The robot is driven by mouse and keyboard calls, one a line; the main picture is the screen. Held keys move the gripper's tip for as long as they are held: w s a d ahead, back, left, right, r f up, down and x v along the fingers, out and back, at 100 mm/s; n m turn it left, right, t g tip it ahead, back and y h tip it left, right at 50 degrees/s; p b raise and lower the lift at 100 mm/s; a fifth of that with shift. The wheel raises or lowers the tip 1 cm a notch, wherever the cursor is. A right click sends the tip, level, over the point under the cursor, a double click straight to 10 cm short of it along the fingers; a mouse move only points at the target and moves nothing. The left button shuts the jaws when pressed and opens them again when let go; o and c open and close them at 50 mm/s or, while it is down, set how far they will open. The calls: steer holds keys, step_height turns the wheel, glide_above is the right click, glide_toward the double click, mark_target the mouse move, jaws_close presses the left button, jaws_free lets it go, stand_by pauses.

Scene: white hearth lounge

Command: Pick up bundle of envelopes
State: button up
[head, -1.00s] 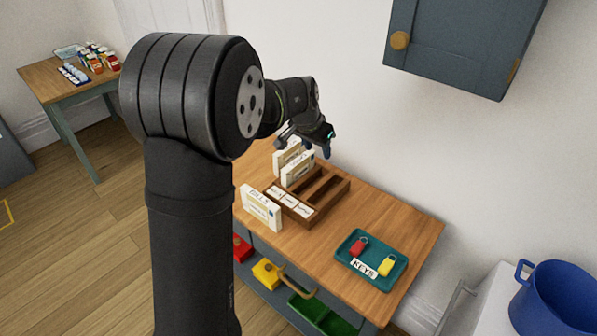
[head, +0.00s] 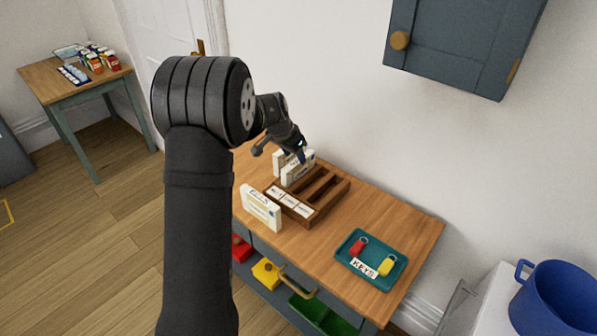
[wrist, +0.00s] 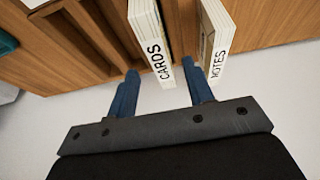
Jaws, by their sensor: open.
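My gripper (head: 302,152) is open above the far end of the wooden organizer (head: 330,200). In the wrist view its two blue fingers (wrist: 160,80) point towards the bundles and are apart. A white bundle marked CARDS (wrist: 147,30) stands upright in an organizer slot, lined up between the fingers; I cannot tell how far off it is. A bundle marked NOTES (wrist: 218,35) stands to its right, beyond the right finger. Both bundles also show in the head view, partly behind my gripper. A third white bundle (head: 261,208) stands on the table left of the organizer.
The organizer's other slots look empty. A teal tray (head: 345,262) with a red and a yellow key tag sits at the table's right. A blue pot (head: 556,300) stands further right. A wall cabinet (head: 455,45) hangs above. The wooden table (head: 408,225) is bare around the tray.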

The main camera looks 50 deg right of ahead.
mark_target(297, 161)
steer(key=shift+x, duration=2.9)
steer(key=shift+f, duration=0.2)
jaws_close()
